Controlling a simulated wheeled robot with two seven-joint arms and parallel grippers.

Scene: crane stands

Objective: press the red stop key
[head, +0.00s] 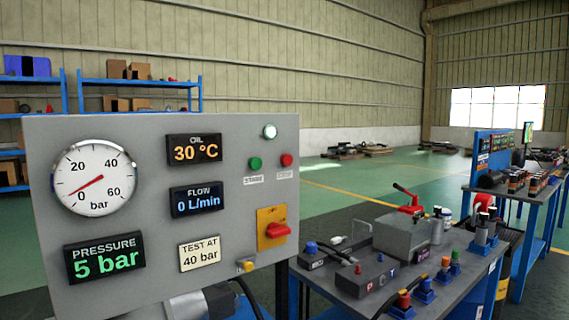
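The red stop key (287,160) is a small round red button at the upper right of a grey control panel (110,240). A small label (285,175) sits under it, its lettering too small to read surely. Neither of my grippers shows in the head view.
A workbench (455,265) with valves stands right. Green floor (340,195) lies open behind.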

